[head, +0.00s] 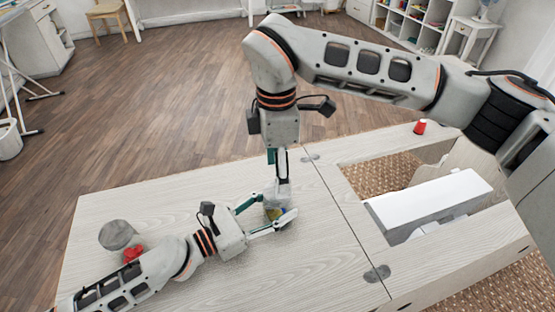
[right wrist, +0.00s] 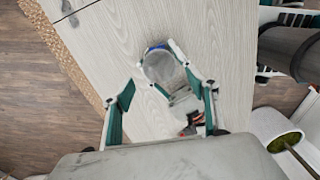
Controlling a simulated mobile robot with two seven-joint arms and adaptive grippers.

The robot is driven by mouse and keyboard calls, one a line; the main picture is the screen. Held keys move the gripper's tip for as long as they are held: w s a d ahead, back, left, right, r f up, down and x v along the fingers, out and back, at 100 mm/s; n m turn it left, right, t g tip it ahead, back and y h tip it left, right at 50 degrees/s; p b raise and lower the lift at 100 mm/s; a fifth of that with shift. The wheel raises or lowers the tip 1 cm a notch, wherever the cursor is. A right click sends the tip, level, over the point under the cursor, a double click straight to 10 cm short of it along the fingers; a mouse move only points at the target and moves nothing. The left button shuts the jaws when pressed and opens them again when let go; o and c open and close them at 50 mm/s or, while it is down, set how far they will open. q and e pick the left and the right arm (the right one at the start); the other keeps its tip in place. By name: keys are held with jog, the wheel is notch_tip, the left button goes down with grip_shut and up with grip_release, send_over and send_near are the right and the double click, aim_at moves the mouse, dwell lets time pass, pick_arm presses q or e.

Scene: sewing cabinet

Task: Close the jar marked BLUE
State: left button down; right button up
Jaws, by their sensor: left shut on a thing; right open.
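A small clear jar (head: 271,213) stands on the pale wooden cabinet top, with a little blue and yellow showing low on it. I cannot read its marking. In the right wrist view the jar (right wrist: 164,68) shows as a pale round glass shape with a blue patch at its far edge. My left gripper (head: 285,218) is shut on the jar from the side, low near the table. I cannot tell how the lid sits.
A grey round container (head: 117,235) and a red object (head: 133,253) are near my left arm. A white sewing machine (head: 430,204) sits in the opening at right, with a red spool-like object (head: 420,127) behind it. The table's back left is clear.

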aim_at(278, 207)
jog(key=n, duration=0.3)
jog(key=shift+r+n, duration=0.15)
jog(key=shift+n, duration=0.25)
jog(key=n, duration=0.3)
jog(key=shift+r+n, duration=0.1)
jog(key=shift+n, duration=0.3)
jog(key=n, duration=0.7)
jog(key=shift+r, duration=0.15)
jog(key=n, duration=0.3)
jog(key=shift+r+n, duration=0.1)
jog(key=shift+n, duration=0.3)
jog(key=n, duration=0.3)
jog(key=shift+r+n, duration=0.1)
jog(key=shift+n, duration=0.2)
jog(key=n, duration=0.7)
jog(key=shift+r, duration=0.15)
jog(key=n, duration=0.5)
jog(key=shift+r, duration=0.15)
jog(key=n, duration=0.5)
jog(key=shift+r+n, duration=0.15)
jog(key=shift+n, duration=0.25)
jog(key=n, duration=0.5)
jog(key=shift+r, duration=0.15)
jog(key=n, duration=0.6)
jog(key=shift+r, duration=0.15)
jog(key=shift+f, duration=4)
